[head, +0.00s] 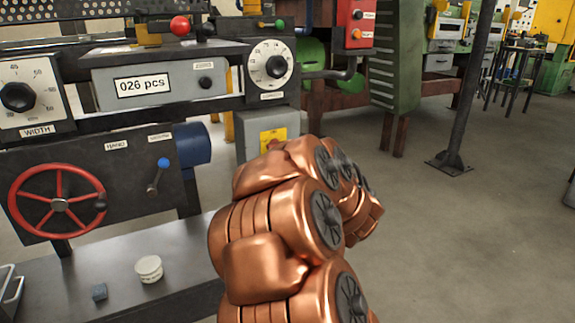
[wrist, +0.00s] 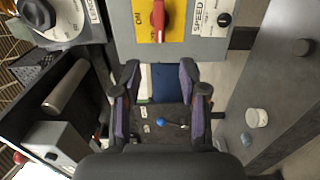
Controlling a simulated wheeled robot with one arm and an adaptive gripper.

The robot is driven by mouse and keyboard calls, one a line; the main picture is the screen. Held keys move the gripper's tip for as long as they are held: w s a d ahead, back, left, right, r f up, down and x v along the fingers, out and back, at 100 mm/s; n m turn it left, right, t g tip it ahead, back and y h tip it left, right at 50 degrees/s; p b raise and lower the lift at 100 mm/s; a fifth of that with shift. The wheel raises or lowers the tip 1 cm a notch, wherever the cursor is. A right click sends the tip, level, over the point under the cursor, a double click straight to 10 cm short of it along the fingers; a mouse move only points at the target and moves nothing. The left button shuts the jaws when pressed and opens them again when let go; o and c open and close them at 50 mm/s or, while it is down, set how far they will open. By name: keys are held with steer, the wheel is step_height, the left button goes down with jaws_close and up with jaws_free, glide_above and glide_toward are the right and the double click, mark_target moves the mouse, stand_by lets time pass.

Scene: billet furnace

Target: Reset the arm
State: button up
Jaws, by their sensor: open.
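My copper-coloured arm (head: 275,230) is folded in the middle of the head view, in front of the machine. My gripper is hidden in the head view. In the wrist view my gripper (wrist: 160,75) is open, with its two dark, purple-sided fingers apart and nothing between them. Beyond the fingers is the machine's front panel, with a blue-tipped lever (wrist: 160,123) seen between them.
The machine carries a red handwheel (head: 57,203), a width dial (head: 18,97), a counter (head: 142,85) and a red rotary switch (wrist: 157,17). A white tin (head: 149,269) and a small blue-grey block (head: 99,292) stand on the bench (head: 120,308). Open floor (head: 475,230) lies at right.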

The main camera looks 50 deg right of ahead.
steer(key=s+a+r+m+g+h+p, duration=0.1)
steer(key=a+r+m+g+p, duration=0.3)
steer(key=r+p, duration=0.4)
steer(key=s+a+r+m+g+h+p, duration=0.1)
steer(key=a+r+m+g+p, duration=0.15)
steer(key=r+m+p, duration=0.65)
steer(key=s+a+r+g+y+p, duration=0.2)
steer(key=s+a+r+g+p, duration=0.2)
steer(key=s+a+p, duration=0.4)
steer(key=s+a+r+m+g+y+p, duration=0.1)
steer(key=s+a+r+g+y+p, duration=0.2)
steer(key=s+a+p, duration=0.6)
steer(key=s+a+r+g+y+p, duration=0.2)
steer(key=s+a+r+g+p, duration=0.3)
steer(key=a, duration=0.9)
steer(key=s+p, duration=0.3)
steer(key=shift+s+a+r+y, duration=0.2)
steer(key=shift+a+y, duration=0.2)
